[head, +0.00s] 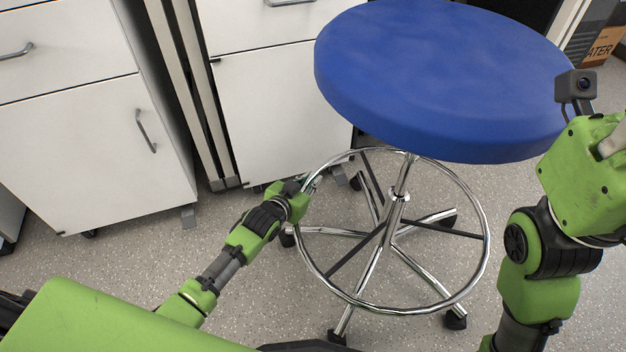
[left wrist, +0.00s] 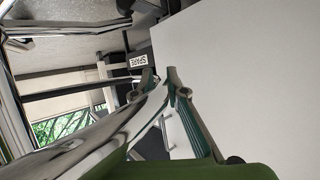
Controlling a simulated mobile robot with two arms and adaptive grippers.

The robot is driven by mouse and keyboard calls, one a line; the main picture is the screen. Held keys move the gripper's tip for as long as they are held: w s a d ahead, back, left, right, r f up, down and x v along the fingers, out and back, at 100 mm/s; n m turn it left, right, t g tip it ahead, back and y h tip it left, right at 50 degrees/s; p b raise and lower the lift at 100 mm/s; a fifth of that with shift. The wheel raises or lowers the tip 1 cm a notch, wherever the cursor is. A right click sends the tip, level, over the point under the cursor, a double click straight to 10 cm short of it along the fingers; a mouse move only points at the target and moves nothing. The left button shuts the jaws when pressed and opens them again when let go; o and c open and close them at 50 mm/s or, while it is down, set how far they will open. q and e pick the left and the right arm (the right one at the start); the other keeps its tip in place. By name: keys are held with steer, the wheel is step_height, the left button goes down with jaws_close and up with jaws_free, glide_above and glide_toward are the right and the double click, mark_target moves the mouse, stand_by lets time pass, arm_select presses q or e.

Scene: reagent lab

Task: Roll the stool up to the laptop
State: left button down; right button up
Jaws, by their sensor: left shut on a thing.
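The stool has a round blue seat (head: 440,75), a chrome column, a chrome foot ring (head: 488,232) and a base on black casters. It stands upright on the floor in the head view. My left gripper (head: 311,184) is shut on the left side of the foot ring. In the left wrist view the chrome ring (left wrist: 128,125) runs between the fingers of my left gripper (left wrist: 160,82). My right arm shows at the right of the head view, beside the seat; its fingers are out of frame. The laptop is in neither view.
White cabinets (head: 95,150) with handles stand at the left and behind the stool, close to my left gripper. A box (head: 600,45) marked "ATER" is at the top right. The speckled floor (head: 250,300) is clear around the near side of the stool.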

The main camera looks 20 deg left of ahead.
arm_select(q)
steer(key=shift+w+a+r, duration=0.1)
steer(key=shift+a+r, duration=0.05)
steer(key=shift+r, duration=0.05)
steer(key=c, duration=1.9)
jaws_free()
steer(key=shift+d+f, duration=0.1)
steer(key=shift+d, duration=0.1)
steer(key=v, duration=1.2)
